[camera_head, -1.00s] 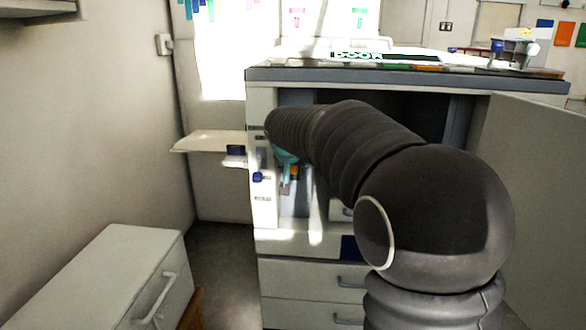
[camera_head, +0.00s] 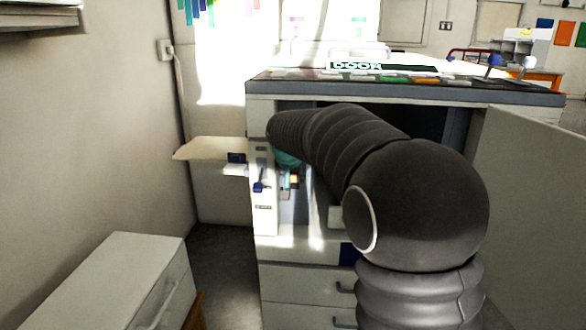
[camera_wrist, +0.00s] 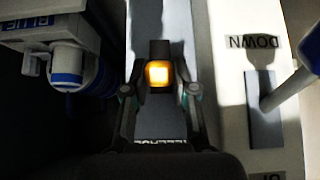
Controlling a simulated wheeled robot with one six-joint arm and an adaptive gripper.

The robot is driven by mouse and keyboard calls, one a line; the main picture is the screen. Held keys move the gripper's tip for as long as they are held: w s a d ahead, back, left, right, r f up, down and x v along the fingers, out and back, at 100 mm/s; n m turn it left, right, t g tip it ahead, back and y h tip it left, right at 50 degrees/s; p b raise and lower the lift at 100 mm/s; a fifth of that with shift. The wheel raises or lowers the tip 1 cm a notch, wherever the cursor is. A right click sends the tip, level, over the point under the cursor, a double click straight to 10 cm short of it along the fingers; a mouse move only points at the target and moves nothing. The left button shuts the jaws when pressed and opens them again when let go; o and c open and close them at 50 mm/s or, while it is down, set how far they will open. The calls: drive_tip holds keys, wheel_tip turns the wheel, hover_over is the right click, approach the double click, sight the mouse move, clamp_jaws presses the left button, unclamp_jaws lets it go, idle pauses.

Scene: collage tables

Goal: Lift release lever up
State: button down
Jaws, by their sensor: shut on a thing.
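In the wrist view, my gripper (camera_wrist: 158,88) has its two dark fingers on either side of a dark block with a glowing orange face, which I take to be the release lever (camera_wrist: 158,74). The fingers are shut on it. A partly hidden, upside-down label (camera_wrist: 160,143) lies below it on a grey strip. In the head view, my arm hides most of the gripper; a teal part of it (camera_head: 287,158) shows, with the orange-lit piece just below, against the cabinet front.
In the wrist view, a blue-tipped lever (camera_wrist: 296,88) with an upside-down DOWN label stands at right, and a white-and-blue fitting (camera_wrist: 68,62) at left. In the head view, an open cabinet door (camera_head: 535,170) is at right, a side shelf (camera_head: 210,149) at left and a low white cabinet (camera_head: 105,285) at lower left.

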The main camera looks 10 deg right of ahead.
drive_tip(key=shift+r, duration=0.1)
drive_tip(key=c, duration=1.2)
unclamp_jaws()
drive_tip(key=shift+r, duration=0.1)
drive_tip(key=v, duration=1.2)
